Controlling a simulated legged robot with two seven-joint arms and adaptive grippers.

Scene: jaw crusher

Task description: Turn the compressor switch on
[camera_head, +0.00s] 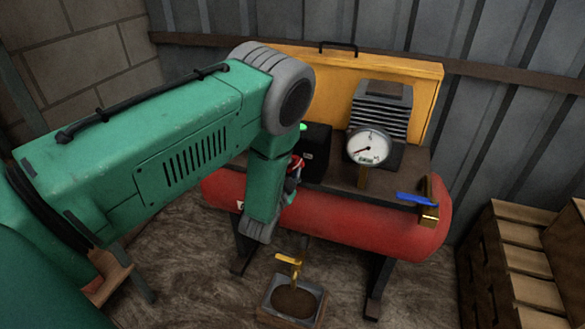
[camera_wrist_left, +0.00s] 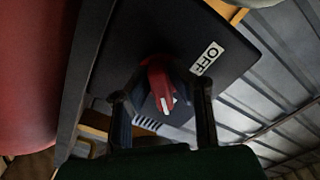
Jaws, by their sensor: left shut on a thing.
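The compressor has a red tank (camera_head: 340,222) with a black switch box (camera_head: 316,150) on top. The red switch knob (camera_wrist_left: 158,80) sits on the box's dark face in the wrist view, with a white mark on its end. A white OFF label (camera_wrist_left: 207,58) is beside it. My left gripper (camera_wrist_left: 163,103) is shut on the red knob, one finger on each side. In the head view my left gripper (camera_head: 292,182) is at the box's left side, partly hidden by my arm. A small green spot (camera_head: 303,127) shows by the box. My right gripper is out of view.
A pressure gauge (camera_head: 368,147) and a blue-handled valve (camera_head: 416,199) are on the compressor. A yellow panel (camera_head: 425,95) stands behind. A tray with a brass tap (camera_head: 289,260) is on the floor below. Wooden crates (camera_head: 520,262) stand at right.

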